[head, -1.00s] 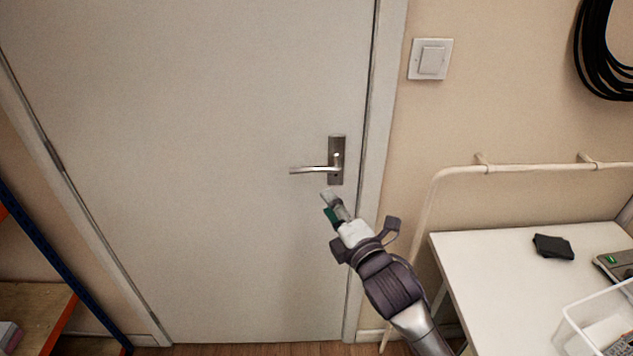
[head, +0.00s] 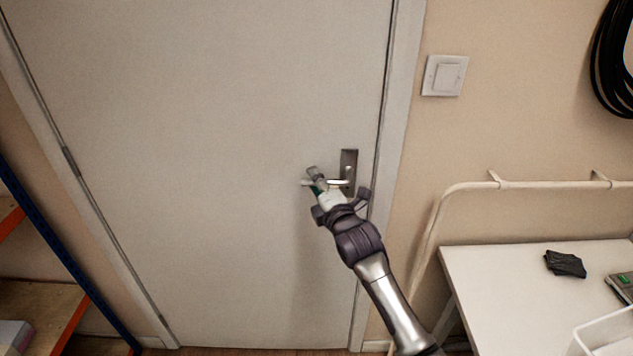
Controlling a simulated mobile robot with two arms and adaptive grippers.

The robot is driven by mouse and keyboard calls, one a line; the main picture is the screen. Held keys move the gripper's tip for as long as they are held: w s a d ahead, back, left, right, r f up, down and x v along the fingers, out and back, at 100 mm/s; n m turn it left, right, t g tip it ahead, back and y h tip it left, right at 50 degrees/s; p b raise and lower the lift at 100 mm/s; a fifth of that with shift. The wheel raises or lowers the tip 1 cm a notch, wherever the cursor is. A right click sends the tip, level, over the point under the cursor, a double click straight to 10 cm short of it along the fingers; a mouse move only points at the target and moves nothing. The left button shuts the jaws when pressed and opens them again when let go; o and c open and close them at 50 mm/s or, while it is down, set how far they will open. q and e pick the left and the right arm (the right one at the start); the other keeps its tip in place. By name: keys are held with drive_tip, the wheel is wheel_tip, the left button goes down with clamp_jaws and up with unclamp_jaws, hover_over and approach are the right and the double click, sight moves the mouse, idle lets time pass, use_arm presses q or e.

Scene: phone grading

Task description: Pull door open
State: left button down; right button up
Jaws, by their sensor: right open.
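The grey-white door (head: 210,130) stands closed in its frame in the head view. Its metal lever handle (head: 348,162) is on the right side of the door, with the lever pointing left and level. My right gripper (head: 313,180) is open at the lever, and its fingers overlap the lever's free end in the picture. The fingers partly hide the lever; I cannot tell whether they touch it. My left gripper is not in view.
A shelf rack (head: 45,305) is at the lower left.

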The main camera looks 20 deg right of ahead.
clamp_jaws()
idle(0.3)
drive_tip(key=shift+s+d+f+n+g+h+p, duration=0.1)
drive_tip(key=shift+d+f+n+g+h+p, duration=0.3)
drive_tip(key=shift+f+n+p, duration=0.6)
drive_tip(key=shift+s+d+f+n+g+h+p, duration=0.15)
drive_tip(key=shift+f+n+g+p, duration=0.45)
drive_tip(key=shift+n+p, duration=0.65)
drive_tip(key=shift+d+f+n+g+h+p, duration=0.15)
drive_tip(key=shift+d+f+n+g+p, duration=0.2)
drive_tip(key=shift+f+n+p, duration=0.75)
drive_tip(key=shift+r, duration=0.15)
